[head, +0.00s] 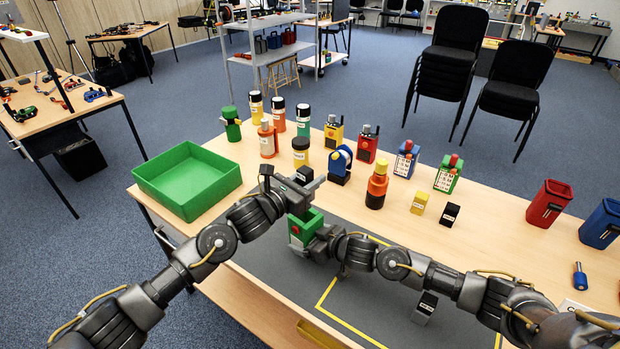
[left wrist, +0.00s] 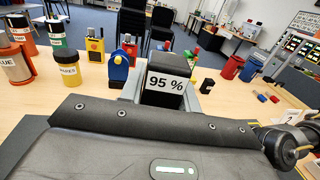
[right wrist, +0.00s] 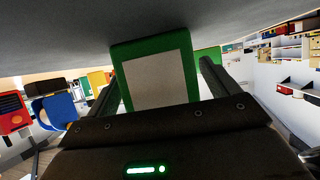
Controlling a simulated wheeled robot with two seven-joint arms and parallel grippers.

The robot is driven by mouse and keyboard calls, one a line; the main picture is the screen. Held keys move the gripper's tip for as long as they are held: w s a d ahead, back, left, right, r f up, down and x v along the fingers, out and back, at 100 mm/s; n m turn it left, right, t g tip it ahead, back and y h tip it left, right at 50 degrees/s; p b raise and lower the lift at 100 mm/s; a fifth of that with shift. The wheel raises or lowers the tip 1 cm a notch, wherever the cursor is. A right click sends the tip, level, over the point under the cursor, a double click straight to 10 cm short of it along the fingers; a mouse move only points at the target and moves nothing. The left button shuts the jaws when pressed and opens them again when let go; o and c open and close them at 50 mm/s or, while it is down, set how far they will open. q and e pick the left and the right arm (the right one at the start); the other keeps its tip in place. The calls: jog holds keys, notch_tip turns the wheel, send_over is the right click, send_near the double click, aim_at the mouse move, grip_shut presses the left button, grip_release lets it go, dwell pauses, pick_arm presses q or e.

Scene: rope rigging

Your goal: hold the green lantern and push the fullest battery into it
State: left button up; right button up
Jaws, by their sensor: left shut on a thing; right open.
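The green lantern (head: 297,232), with a red spot on its side, is at the left part of the grey mat (head: 375,290). My right gripper (head: 312,238) is at it with jaws open. In the right wrist view the lantern (right wrist: 157,80) shows a pale panel between the two fingers, with a gap to the right one. My left gripper (head: 300,184) is shut on a black battery (head: 305,174), above and behind the lantern. In the left wrist view the battery (left wrist: 168,80) is labelled 95 %.
A yellow battery (head: 419,203) and a black one (head: 449,214) stand at the table's middle; another dark block (head: 425,306) is on the mat. A green tray (head: 188,180) is left, red (head: 549,204) and blue (head: 601,224) bins right.

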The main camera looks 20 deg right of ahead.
jog(key=shift+c, duration=0.5)
dwell(0.4)
jog(key=c, duration=1)
dwell(0.4)
